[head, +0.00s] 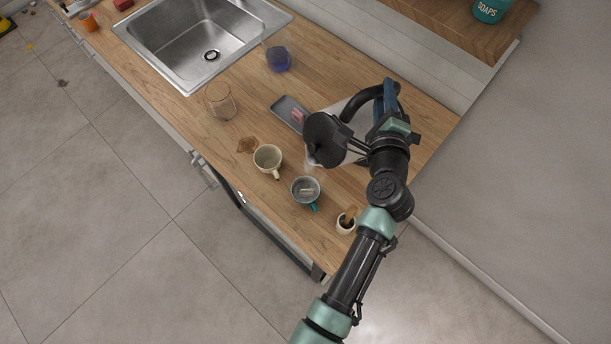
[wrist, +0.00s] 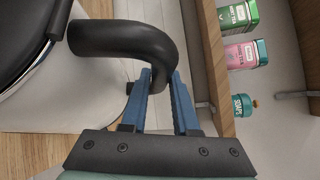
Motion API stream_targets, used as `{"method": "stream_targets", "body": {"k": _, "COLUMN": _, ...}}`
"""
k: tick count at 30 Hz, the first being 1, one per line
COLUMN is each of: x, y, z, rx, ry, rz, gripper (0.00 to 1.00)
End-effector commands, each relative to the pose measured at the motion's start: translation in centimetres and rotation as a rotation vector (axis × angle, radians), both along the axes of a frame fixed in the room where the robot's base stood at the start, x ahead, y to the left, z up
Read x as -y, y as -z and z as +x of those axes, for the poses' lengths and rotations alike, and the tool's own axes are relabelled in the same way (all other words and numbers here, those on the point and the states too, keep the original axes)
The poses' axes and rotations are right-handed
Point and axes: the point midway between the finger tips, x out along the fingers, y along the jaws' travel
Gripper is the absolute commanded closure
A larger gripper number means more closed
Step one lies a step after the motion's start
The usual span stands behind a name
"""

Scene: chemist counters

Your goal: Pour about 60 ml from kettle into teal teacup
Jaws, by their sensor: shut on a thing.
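The kettle has a black lid (head: 324,139), a pale body and a black handle. My gripper (head: 388,97) is shut on the handle; its blue fingers (wrist: 160,105) clasp the handle (wrist: 135,42) in the wrist view. The kettle leans with its lid facing the lower left in the head view, above the counter near the teal teacup. The teal teacup (head: 306,190) stands upright below the kettle, its teal handle toward the front. Its inside looks grey with a pale patch; I cannot tell its level. No stream is clearly visible. My gripper and the lid hide part of the kettle.
A clear glass (head: 220,101), a grey tray (head: 290,112) and a blue-filled vessel (head: 279,60) lie farther back. A shelf (head: 455,28) overhangs.

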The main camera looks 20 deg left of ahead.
Motion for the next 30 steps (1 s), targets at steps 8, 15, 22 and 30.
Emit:
{"method": "stream_targets", "body": {"k": 8, "x": 0.2, "y": -0.9, "z": 0.9, "rx": -0.030, "ry": -0.008, "rz": 0.044, "gripper": 1.00}}
{"method": "stream_targets", "body": {"k": 15, "x": 0.2, "y": -0.7, "z": 1.6, "rx": -0.075, "ry": -0.020, "rz": 0.079, "gripper": 1.00}}
{"method": "stream_targets", "body": {"k": 22, "x": 0.2, "y": -0.7, "z": 1.6, "rx": -0.074, "ry": -0.020, "rz": 0.078, "gripper": 1.00}}
{"method": "stream_targets", "body": {"k": 30, "x": 0.2, "y": -0.7, "z": 1.6, "rx": -0.072, "ry": -0.020, "rz": 0.077, "gripper": 1.00}}
